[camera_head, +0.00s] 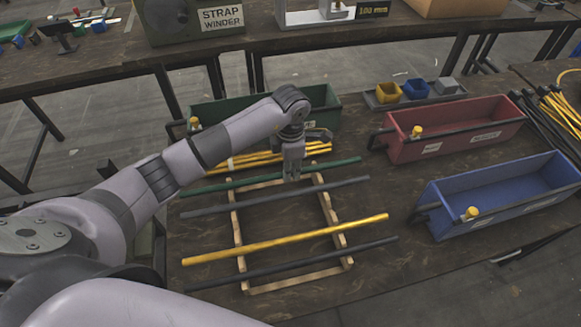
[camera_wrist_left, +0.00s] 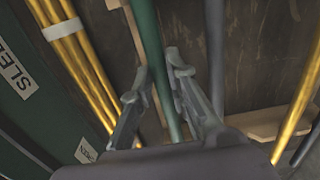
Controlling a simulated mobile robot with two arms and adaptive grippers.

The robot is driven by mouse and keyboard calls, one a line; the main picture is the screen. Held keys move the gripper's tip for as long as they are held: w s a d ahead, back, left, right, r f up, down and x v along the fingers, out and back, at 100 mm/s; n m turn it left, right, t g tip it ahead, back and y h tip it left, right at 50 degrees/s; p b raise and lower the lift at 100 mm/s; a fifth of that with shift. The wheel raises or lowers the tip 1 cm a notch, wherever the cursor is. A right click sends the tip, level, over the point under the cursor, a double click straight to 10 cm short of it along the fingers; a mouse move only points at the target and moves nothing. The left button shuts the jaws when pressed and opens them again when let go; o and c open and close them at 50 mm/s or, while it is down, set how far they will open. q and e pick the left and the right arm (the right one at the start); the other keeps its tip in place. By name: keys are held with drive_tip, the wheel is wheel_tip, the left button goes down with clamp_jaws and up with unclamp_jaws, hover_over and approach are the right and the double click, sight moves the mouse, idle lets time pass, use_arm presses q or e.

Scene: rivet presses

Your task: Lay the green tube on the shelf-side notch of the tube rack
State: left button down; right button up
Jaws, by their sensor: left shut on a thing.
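The green tube (camera_head: 223,186) runs across the far end of the wooden tube rack (camera_head: 238,232), roughly parallel to the rack's other tubes. My left gripper (camera_head: 292,178) comes down from above and is shut on the green tube near its middle. In the left wrist view the green tube (camera_wrist_left: 151,55) passes between the two fingers of the left gripper (camera_wrist_left: 155,85). I cannot tell whether the tube touches the rack's notch. A grey tube (camera_head: 275,197), a yellow tube (camera_head: 290,239) and a dark tube (camera_head: 300,262) lie across the rack nearer me. My right gripper is not in view.
A green bin (camera_head: 322,97) stands behind the rack, with yellow tubes (camera_head: 255,158) lying in front of it. A red bin (camera_head: 455,135) and a blue bin (camera_head: 505,195) stand at the right. Small coloured boxes (camera_head: 415,88) sit at the back.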

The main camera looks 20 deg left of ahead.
use_arm(q)
drive_tip(key=c, duration=1.5)
unclamp_jaws()
drive_tip(key=shift+o, duration=0.2)
wheel_tip(320, 180, up, 12)
